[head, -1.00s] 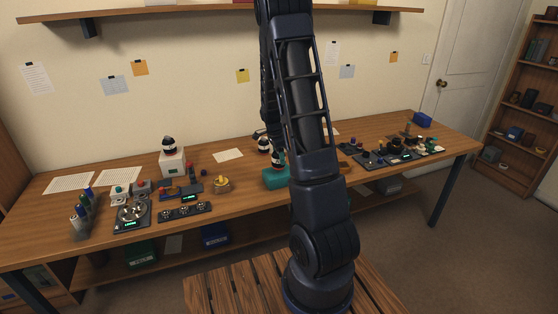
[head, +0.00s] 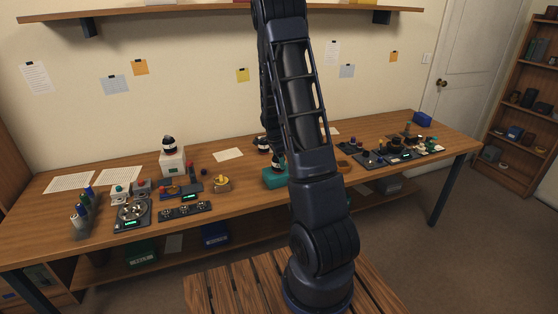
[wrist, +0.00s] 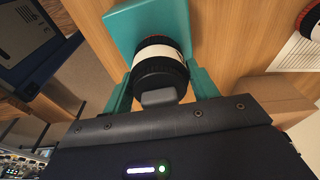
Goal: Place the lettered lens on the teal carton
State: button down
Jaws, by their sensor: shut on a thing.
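A black lens with a white band (wrist: 160,50) is between the two fingers of my gripper (wrist: 162,76), which is shut on it. In the head view this lens (head: 277,165) stands upright at the teal carton (head: 271,181), partly hidden by my arm. In the wrist view the teal carton (wrist: 120,25) lies behind the lens. I cannot tell whether the lens rests on it or hangs just above. No lettering is readable. In the head view the gripper is mostly hidden behind my arm.
A similar lens (head: 169,142) stands on a white box (head: 173,163) to the left. Another lens (head: 262,144) stands behind the carton. A brass-coloured round part (head: 221,184) sits left of the carton. Bare workbench (head: 245,203) lies in front.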

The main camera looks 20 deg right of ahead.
jog(key=c, duration=0.5)
grip_release()
jog(key=shift+s+f, duration=0.1)
jog(key=shift+f, duration=0.25)
jog(key=shift+o, duration=0.3)
jog(key=shift+r, duration=0.1)
jog(key=shift+r, duration=0.1)
jog(key=shift+r, duration=0.6)
notch_tip(320, 180, up, 12)
jog(key=a, duration=0.2)
jog(key=s+a+r+n+t+y, duration=0.2)
jog(key=s+a+r+n, duration=0.2)
jog(key=s+r+n, duration=0.7)
jog(key=s+a+r+n+t, duration=0.1)
jog(key=s+a+r+n, duration=0.1)
jog(key=s, duration=0.8)
jog(key=s+a+r+n+t, duration=0.1)
jog(key=s+r+n, duration=0.3)
jog(key=s, duration=0.7)
jog(key=shift+s+a+r+n+t, duration=0.3)
jog(key=shift+a+n, duration=0.2)
jog(key=shift+a, duration=0.15)
